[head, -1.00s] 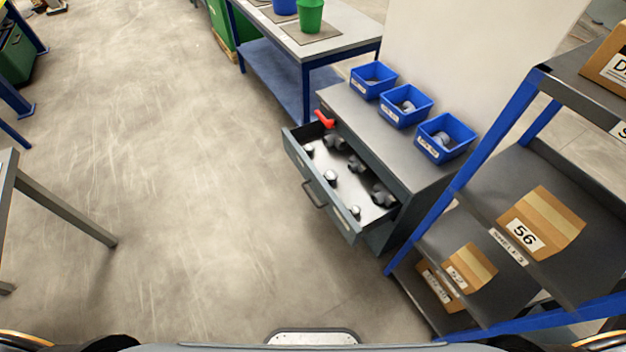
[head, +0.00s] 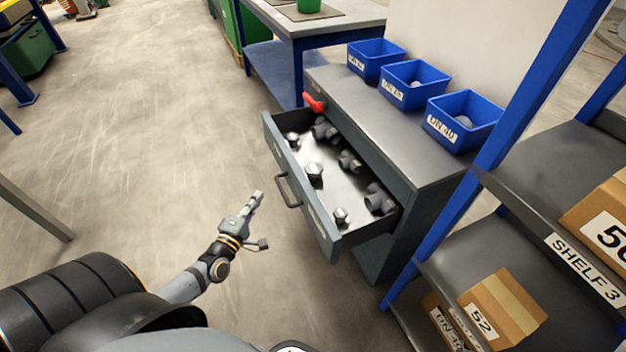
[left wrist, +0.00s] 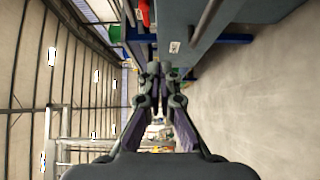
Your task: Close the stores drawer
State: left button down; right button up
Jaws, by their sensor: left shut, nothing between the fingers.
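In the left wrist view the shut fingers (left wrist: 160,70) are in the middle, with the grey drawer front (left wrist: 190,40) above right. My right gripper is not in view.
Three blue bins (head: 414,86) stand on the cabinet top. A blue-framed shelf rack (head: 520,180) with cardboard boxes (head: 502,308) stands close at the right. A workbench (head: 330,22) is behind. The floor (head: 150,130) left of the drawer is clear.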

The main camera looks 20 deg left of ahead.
pick_arm(q)
jog(key=w+b, duration=0.1)
jog(key=w, duration=0.3)
jog(key=w+b, duration=0.1)
jog(key=w, duration=0.3)
jog(key=w+d+b, duration=0.1)
jog(key=w, duration=0.3)
jog(key=shift+w, duration=0.15)
jog(key=shift+w+d, duration=0.25)
jog(key=shift+d, duration=0.05)
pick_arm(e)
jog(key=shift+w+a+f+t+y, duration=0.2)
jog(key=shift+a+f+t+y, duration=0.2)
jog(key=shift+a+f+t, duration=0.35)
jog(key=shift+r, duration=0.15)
